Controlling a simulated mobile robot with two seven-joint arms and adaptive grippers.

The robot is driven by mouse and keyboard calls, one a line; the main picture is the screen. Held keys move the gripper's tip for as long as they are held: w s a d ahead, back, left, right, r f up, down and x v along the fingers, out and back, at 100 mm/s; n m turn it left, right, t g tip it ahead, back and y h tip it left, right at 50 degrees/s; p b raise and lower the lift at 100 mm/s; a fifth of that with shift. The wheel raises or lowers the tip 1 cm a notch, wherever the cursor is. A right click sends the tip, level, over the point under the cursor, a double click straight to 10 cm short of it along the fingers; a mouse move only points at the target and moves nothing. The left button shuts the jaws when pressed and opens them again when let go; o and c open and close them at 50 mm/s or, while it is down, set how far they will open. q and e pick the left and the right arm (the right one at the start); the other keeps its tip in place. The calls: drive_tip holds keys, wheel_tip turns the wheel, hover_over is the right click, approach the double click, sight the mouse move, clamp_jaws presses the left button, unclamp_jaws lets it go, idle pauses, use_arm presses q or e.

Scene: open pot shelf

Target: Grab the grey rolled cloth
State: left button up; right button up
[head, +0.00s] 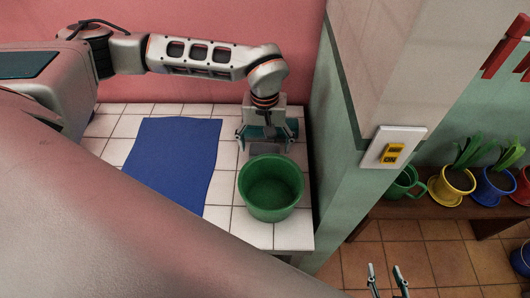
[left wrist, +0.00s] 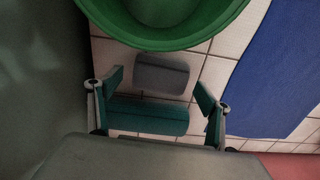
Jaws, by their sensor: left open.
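The grey rolled cloth (left wrist: 161,74) lies on the white tiles, just beside the green pot, in the left wrist view. My left gripper (left wrist: 162,88) is open and empty, its two fingers apart on either side of the space below the grey roll in the picture. A teal roll (left wrist: 148,116) lies alongside, nearer my palm, partly hidden by it. In the head view my left gripper (head: 265,147) is low behind the green pot (head: 271,188), and hides most of the rolls. My right gripper (head: 388,277) is open and empty at the bottom edge.
A blue cloth (head: 172,160) lies flat on the tiled top (head: 253,231), left of the pot. A green wall corner with a switch plate (head: 394,147) stands to the right. Beyond it a shelf (head: 440,211) holds several coloured pots.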

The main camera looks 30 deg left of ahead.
sight(265, 148)
use_arm(q)
drive_tip(key=shift+f, duration=1.5)
drive_tip(key=shift+c, duration=0.3)
drive_tip(key=c, duration=1.1)
